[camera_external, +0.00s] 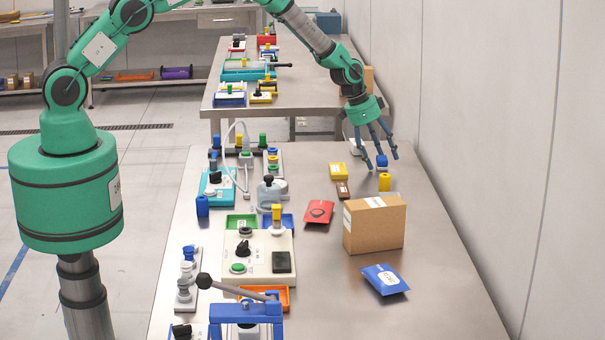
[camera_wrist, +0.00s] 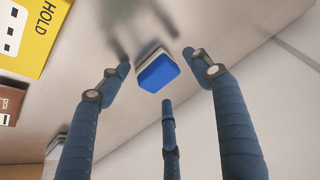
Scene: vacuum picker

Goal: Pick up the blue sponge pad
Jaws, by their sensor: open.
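The blue sponge pad (camera_wrist: 158,73) shows in the wrist view as a small blue block with a pale edge. It lies between my gripper's three spread fingers, with space around it. In the external view a small blue patch (camera_external: 381,160), probably the pad, shows at the fingertips. My gripper (camera_external: 377,153) points down over the far right of the table, with its fingers open and nothing held. Whether any finger touches the pad cannot be told.
A cardboard box (camera_external: 374,227) stands nearer the camera. The wall is close on the right.

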